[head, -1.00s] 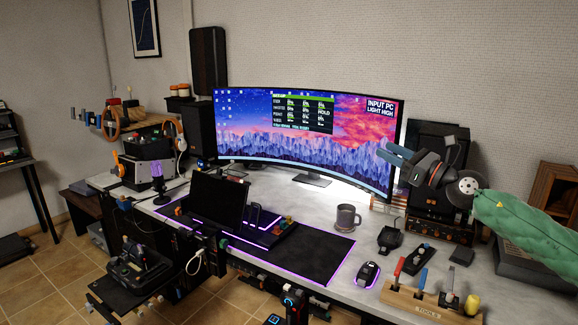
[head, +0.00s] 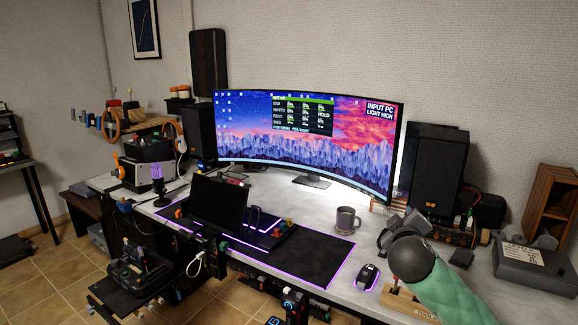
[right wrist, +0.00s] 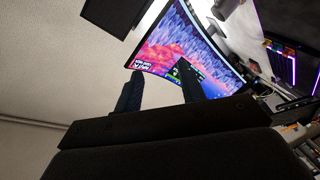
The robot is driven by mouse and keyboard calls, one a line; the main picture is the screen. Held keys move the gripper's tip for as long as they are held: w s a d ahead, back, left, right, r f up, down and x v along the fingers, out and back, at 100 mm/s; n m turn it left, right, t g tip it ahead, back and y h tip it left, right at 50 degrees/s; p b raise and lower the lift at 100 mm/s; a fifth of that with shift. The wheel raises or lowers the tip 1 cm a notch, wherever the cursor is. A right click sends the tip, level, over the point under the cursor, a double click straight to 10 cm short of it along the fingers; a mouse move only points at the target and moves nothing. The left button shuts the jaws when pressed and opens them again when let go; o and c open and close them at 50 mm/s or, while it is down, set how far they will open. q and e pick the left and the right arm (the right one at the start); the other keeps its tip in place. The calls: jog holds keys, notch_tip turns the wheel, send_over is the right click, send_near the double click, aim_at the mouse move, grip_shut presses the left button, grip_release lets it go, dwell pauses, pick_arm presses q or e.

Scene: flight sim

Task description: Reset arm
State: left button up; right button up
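My right arm, in a green sleeve (head: 448,290), comes in from the lower right in the head view. Its dark right gripper (head: 395,232) is above the right part of the desk, partly hidden behind the grey wrist joint. In the right wrist view, the two dark fingers of the right gripper (right wrist: 160,88) stand apart with nothing between them. My left gripper is not in view.
A curved monitor (head: 300,140) stands at the back of the desk. A grey mug (head: 346,219), a mouse (head: 367,275) and a wooden tool holder (head: 400,302) are near my right arm. A black speaker (head: 437,172) stands behind it.

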jog(key=s+a+f+m+g+y+p, duration=0.1)
jog(key=s+a+f+g+y, duration=0.3)
jog(key=s+f, duration=0.75)
jog(key=s+a+f+m+g+y+p, duration=0.1)
jog(key=s+a+f+g, duration=0.4)
jog(key=s+f, duration=0.65)
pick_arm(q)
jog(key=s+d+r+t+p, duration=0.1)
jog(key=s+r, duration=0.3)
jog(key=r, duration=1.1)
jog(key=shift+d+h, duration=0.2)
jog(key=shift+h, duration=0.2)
pick_arm(e)
jog(key=s+a+f+m+g, duration=0.1)
jog(key=s+a+f+g, duration=0.1)
jog(key=s+f, duration=0.6)
jog(key=s+a+f+m+g+y, duration=0.1)
jog(key=s+a+f+g, duration=0.1)
jog(key=s+f, duration=0.7)
jog(key=s+a, duration=0.1)
jog(key=s, duration=0.3)
jog(key=shift+a+m+g, duration=0.3)
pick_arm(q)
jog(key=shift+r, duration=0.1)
pick_arm(e)
jog(key=shift+f, duration=0.1)
